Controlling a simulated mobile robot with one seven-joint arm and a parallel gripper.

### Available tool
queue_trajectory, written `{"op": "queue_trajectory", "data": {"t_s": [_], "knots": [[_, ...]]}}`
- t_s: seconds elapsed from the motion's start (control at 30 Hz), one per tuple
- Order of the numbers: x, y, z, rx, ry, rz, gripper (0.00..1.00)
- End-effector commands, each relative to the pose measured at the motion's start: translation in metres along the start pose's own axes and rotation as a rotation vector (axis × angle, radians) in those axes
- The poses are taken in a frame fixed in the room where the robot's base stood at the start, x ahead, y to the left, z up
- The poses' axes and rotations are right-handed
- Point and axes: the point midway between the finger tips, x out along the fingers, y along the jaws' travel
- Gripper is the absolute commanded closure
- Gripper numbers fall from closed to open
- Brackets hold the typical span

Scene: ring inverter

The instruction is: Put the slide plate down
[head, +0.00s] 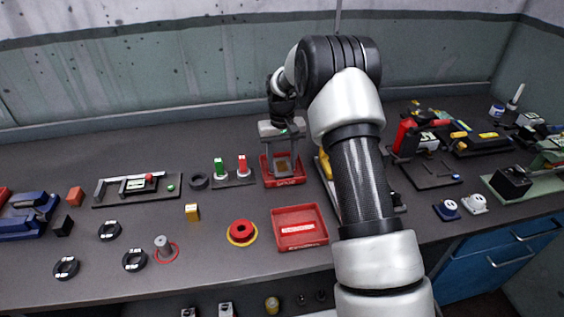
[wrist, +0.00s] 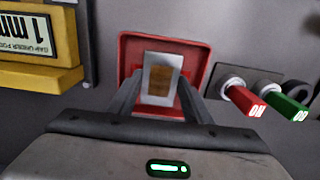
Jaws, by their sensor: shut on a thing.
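The slide plate (wrist: 149,76) is a light grey rectangle with a brown patch in its middle. My gripper (wrist: 158,98) is shut on it, with one finger at each side. The plate is over the inside of a small red tray (wrist: 127,48) at the back middle of the bench. In the head view, my gripper (head: 282,150) points down over this red tray (head: 285,182), and the plate (head: 282,167) shows between its fingers. I cannot tell whether the plate touches the tray floor.
Green and red switches (head: 232,172) stand just left of the tray. My arm hides part of the bench to the right.

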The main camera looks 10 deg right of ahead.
Motion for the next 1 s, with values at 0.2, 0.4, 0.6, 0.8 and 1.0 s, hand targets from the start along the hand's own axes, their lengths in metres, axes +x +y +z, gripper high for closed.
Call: {"op": "queue_trajectory", "data": {"t_s": [0.2, 0.4, 0.6, 0.8, 1.0], "knots": [[0.000, 0.000, -0.001, 0.000, 0.003, 0.000, 0.97], [0.001, 0.000, 0.000, 0.000, 0.001, 0.000, 0.36], [0.001, 0.000, 0.000, 0.000, 0.001, 0.000, 0.36], [-0.012, 0.000, -0.001, 0.000, 0.003, 0.000, 0.36], [-0.052, 0.000, -0.002, 0.000, 0.006, 0.000, 0.36]]}}
